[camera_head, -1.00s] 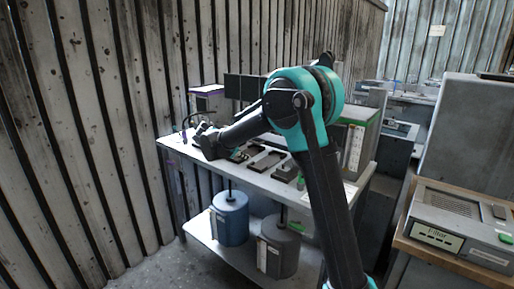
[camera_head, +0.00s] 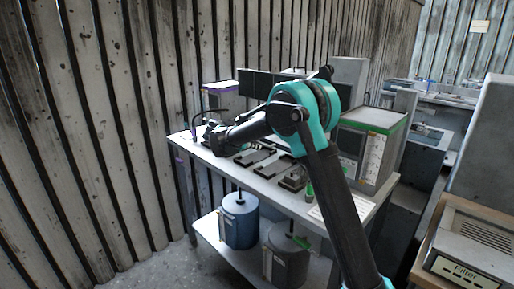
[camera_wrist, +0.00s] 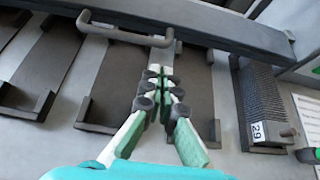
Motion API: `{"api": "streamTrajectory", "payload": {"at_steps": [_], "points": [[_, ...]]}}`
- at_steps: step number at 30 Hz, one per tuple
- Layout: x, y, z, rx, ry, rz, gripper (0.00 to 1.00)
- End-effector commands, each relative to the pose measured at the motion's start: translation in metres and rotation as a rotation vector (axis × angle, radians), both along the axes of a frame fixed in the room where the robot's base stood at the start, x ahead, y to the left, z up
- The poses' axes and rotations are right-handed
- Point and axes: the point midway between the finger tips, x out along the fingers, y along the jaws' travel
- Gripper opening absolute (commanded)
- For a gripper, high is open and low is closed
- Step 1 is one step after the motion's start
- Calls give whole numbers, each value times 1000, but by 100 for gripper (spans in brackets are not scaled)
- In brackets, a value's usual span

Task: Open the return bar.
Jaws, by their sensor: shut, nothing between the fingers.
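What I take for the return bar is a long grey bar (camera_wrist: 230,35) across the top of the wrist view. A grey U-shaped handle (camera_wrist: 130,32) stands out from it. My gripper (camera_wrist: 160,72) is shut and empty, with pale green and white fingers and dark round joints. Its tips point at the right part of the handle, close below it in the picture. I cannot tell whether they touch. In the head view my gripper (camera_head: 215,138) is over the left end of the workbench (camera_head: 310,209), where the arm hides the bar.
Dark shallow trays (camera_wrist: 40,75) lie on the bench. A ribbed grey block marked 29 (camera_wrist: 262,110) stands at the right. Below the bench are a blue canister (camera_head: 239,220) and a grey canister (camera_head: 286,258). A grey case with a green rim (camera_head: 370,150) stands on the bench's right end.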

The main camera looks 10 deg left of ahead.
Motion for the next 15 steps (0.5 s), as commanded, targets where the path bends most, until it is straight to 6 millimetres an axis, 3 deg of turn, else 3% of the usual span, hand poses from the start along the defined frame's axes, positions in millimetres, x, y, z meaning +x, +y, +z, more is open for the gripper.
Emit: {"api": "streamTrajectory", "payload": {"at_steps": [6,15], "points": [[28,-22,-21,1,0,-3,0],[48,-38,-36,1,-1,-1,0]]}}
